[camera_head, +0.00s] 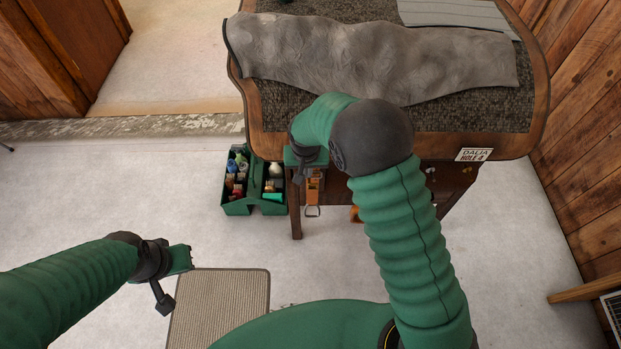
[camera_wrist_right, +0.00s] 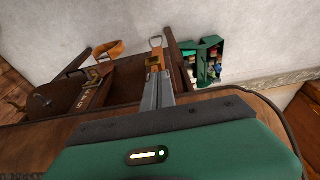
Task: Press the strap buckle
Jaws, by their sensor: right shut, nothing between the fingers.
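A tan strap with a metal buckle (camera_head: 313,211) hangs at the front of the wooden table, just right of my right gripper (camera_head: 299,179). In the right wrist view the buckle (camera_wrist_right: 156,41) shows as a metal loop just beyond the tips of my right gripper (camera_wrist_right: 157,75). My left gripper (camera_head: 165,296) hangs low at the left, above the floor and far from the strap. Its finger opening cannot be made out.
The wooden table (camera_head: 538,100) bears a grey hide (camera_head: 380,55). A green caddy (camera_head: 238,208) with bottles stands on the floor left of the strap. A second orange strap (camera_wrist_right: 108,49) is nearby. A beige mat (camera_head: 220,305) lies on open floor.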

